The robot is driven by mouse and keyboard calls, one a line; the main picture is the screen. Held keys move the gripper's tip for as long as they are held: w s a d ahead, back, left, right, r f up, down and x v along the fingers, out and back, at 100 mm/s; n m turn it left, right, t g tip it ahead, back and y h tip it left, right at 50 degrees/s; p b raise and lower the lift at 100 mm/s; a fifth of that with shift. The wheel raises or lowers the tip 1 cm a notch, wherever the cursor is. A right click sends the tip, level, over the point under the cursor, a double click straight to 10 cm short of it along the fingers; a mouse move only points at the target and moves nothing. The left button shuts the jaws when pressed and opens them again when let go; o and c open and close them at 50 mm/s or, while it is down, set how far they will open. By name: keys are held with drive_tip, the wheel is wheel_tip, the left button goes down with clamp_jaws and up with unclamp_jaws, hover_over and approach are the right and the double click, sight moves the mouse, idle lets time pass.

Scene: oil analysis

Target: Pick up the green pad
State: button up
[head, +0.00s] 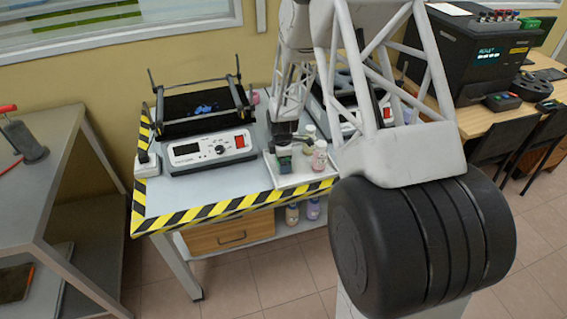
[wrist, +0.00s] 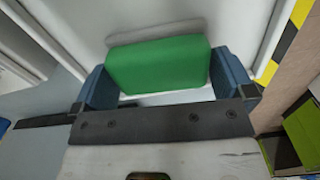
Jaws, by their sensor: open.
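The green pad (wrist: 158,66) is a block with rounded edges in the middle of the wrist view. It lies on a white tray, whose rim shows at right (wrist: 268,45). My gripper (wrist: 160,62) is open, with one blue finger on each side of the pad. The fingers are very close to the pad's ends; I cannot tell whether they touch it. In the head view my gripper (head: 288,153) is low over the tray on the striped-edge table, and the pad is mostly hidden there.
Small bottles, one of them pink (head: 319,157), stand right beside my gripper on the tray. A white instrument with a dial (head: 211,150) stands to the left, with a black frame behind it. Yellow-black tape (head: 205,213) marks the table edge. Bare tabletop lies at front left.

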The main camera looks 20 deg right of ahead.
drive_tip(key=c, duration=0.6)
drive_tip(key=shift+r, duration=0.15)
drive_tip(key=shift+r, duration=0.4)
wheel_tip(320, 180, up, 3)
drive_tip(key=shift+f, duration=0.1)
drive_tip(key=s+a+r, duration=0.1)
drive_tip(key=s, duration=1.5)
drive_tip(key=shift+a, duration=0.2)
